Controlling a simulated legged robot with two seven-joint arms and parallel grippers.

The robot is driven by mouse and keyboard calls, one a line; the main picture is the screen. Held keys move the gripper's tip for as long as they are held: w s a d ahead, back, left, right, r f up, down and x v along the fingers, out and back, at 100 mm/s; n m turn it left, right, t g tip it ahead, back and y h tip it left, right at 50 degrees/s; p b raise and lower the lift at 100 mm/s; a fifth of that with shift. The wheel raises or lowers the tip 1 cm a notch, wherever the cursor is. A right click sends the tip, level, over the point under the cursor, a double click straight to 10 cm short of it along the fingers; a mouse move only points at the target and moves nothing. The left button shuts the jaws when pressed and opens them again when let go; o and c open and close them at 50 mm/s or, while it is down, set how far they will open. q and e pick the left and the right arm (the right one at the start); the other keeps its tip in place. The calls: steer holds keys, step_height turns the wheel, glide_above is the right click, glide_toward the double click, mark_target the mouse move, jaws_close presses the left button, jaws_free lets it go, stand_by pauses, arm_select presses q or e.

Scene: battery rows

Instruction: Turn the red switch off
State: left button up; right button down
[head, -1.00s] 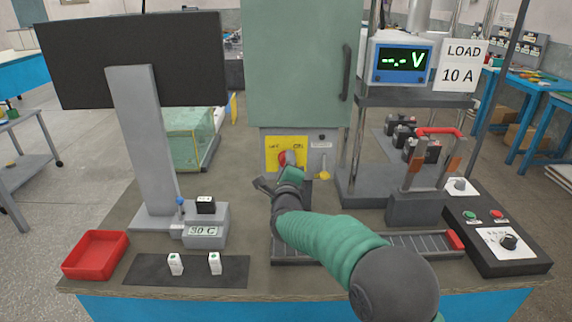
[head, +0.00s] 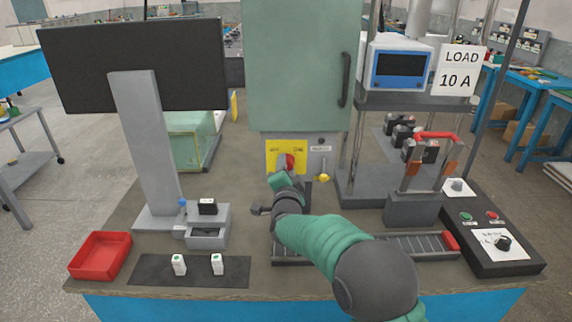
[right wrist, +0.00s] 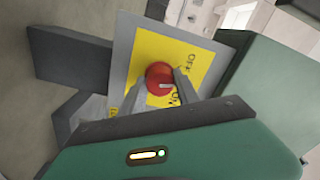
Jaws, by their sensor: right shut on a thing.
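The red switch (head: 290,160) is a round red knob on a yellow plate (head: 271,154) at the foot of the green cabinet. My right gripper (head: 284,168) reaches it from the front and partly hides it. In the right wrist view, the red knob (right wrist: 159,73) sits between the two grey fingertips, which are shut on it. A white mark shows on the knob. The yellow plate's lettering is partly covered, so I cannot read which position the knob is at. My left gripper is not in view.
The meter (head: 401,66) and the small box display (head: 206,232) are both dark. A red tray (head: 100,256), white blocks on a dark mat (head: 145,268) and a black control box (head: 490,252) share the bench.

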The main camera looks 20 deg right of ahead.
steer(key=n+p, duration=0.1)
steer(key=n, duration=0.1)
steer(key=n+p, duration=0.1)
steer(key=n, duration=0.2)
steer(key=shift+f, duration=0.4)
steer(key=shift+s, duration=0.1)
steer(key=c, duration=1.2)
jaws_free()
steer(key=shift+o, duration=1.5)
steer(key=shift+r, duration=0.15)
steer(key=shift+r, duration=0.1)
